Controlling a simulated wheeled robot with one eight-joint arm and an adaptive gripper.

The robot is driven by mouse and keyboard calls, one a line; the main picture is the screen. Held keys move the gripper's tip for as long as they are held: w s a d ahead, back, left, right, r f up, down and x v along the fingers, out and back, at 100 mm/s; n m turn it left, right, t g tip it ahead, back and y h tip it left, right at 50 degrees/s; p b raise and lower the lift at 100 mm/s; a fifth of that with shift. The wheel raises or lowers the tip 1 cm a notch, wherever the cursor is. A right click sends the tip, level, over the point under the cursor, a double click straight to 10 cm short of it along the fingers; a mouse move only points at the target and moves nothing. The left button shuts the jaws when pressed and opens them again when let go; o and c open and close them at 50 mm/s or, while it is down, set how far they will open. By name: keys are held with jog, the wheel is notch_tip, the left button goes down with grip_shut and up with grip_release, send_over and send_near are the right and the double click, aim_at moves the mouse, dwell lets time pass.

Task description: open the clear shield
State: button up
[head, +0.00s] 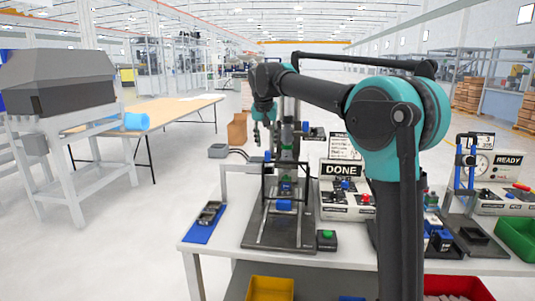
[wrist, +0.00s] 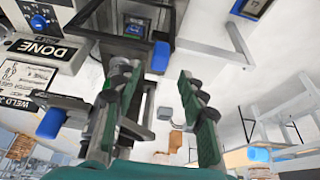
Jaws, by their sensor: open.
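The clear shield (head: 268,222) shows in the head view as a thin dark frame around see-through panels, standing down at the front of the press on the table. Its blue handle (head: 284,204) crosses the front; a blue block that looks like this handle shows in the wrist view (wrist: 161,57), beyond the fingers. My gripper (head: 264,140) hangs above and behind the shield, at its upper left. In the wrist view my gripper (wrist: 158,82) has its two padded fingers wide apart, with nothing between them. It appears apart from the handle.
A blue tray (head: 197,237) with a dark part lies left of the press. A green-button box (head: 326,240) stands at its right. The DONE panel (head: 342,170) stands behind, right. My arm hides part of the table.

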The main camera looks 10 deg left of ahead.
aim_at(268, 151)
jog(key=shift+x, duration=3.15)
grip_shut()
